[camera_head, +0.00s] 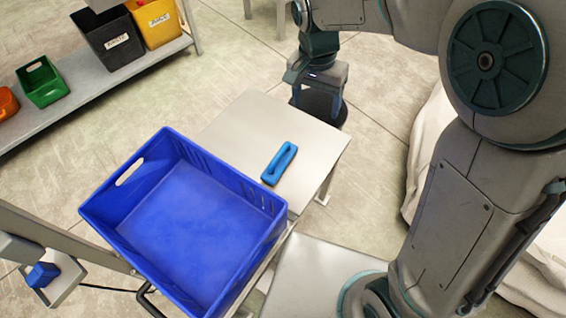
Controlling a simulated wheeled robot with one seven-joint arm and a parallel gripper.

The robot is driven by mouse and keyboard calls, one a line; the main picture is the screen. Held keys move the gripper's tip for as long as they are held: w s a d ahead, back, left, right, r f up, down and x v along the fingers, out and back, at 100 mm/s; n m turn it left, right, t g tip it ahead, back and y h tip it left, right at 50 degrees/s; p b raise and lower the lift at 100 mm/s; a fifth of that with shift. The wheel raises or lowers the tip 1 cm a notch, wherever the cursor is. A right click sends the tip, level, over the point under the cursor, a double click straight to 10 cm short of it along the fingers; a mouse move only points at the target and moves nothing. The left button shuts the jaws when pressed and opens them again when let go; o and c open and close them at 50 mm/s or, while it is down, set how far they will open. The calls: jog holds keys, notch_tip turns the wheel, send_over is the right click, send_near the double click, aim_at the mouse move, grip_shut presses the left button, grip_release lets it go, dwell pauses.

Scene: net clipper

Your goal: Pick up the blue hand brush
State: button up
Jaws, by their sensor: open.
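The blue hand brush (279,164) lies on the light grey table top, right of the large blue crate. It lies at a slant, its far end toward the upper right. My gripper (319,106) hangs pointing down past the table's far right corner, above and to the right of the brush in the picture. It is open and clear of the brush. Its fingertips look dark and hard to make out.
An empty blue crate (103,208) stands beside the brush on the left. The grey table (240,127) is otherwise clear around the brush. A shelf (88,72) with several coloured bins stands at the upper left. A whitish bulky thing (428,140) is at the right behind my arm.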

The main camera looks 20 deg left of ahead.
jog(key=h+b, duration=0.1)
jog(key=b, duration=0.3)
send_near(277, 160)
jog(key=f+b, duration=0.1)
jog(key=f, duration=0.1)
jog(key=w+f, duration=0.1)
jog(key=f, duration=0.1)
jog(key=f+b, duration=0.1)
jog(key=f, duration=0.2)
jog(key=shift+w+d+b, duration=0.1)
jog(key=shift+w+b, duration=0.25)
jog(key=f, duration=0.2)
jog(key=f+b, duration=0.2)
jog(key=f, duration=0.1)
jog(key=shift+s+d+f, duration=0.15)
jog(key=shift+d+f, duration=0.2)
jog(key=shift+d, duration=0.05)
jog(key=c, duration=1.1)
